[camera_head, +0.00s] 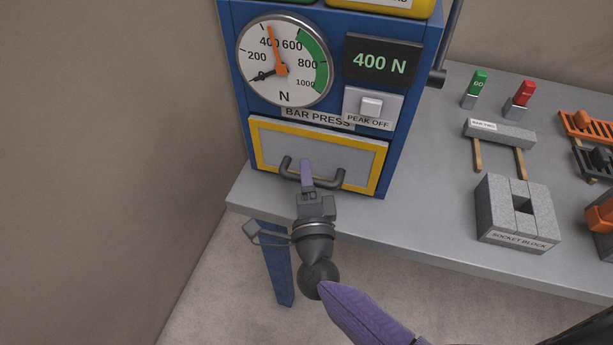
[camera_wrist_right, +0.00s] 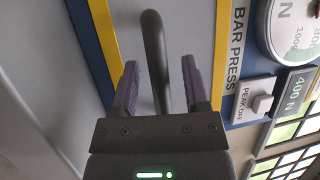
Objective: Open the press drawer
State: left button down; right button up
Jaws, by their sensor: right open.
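The press drawer (camera_head: 358,158) is a grey front panel with a yellow border, low on the blue bar press (camera_head: 234,80). It looks closed against the press. Its dark curved handle (camera_head: 328,184) sticks out from the panel. My right gripper (camera_head: 306,168) is at the handle, left of its middle. In the right wrist view the handle (camera_wrist_right: 153,45) runs between the two purple fingers of my right gripper (camera_wrist_right: 159,66). The fingers are open, with a visible gap on both sides of the bar. My left gripper is not in view.
The press stands on a grey table (camera_head: 430,215). The dial (camera_head: 300,80) sits above the drawer, with a display (camera_head: 383,60) reading 400 N and a PEAK OFF switch (camera_head: 371,107). A socket block (camera_head: 500,205) stands to the right. The space in front of the drawer beyond the table edge is free.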

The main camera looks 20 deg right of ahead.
grip_shut()
dwell(1.3)
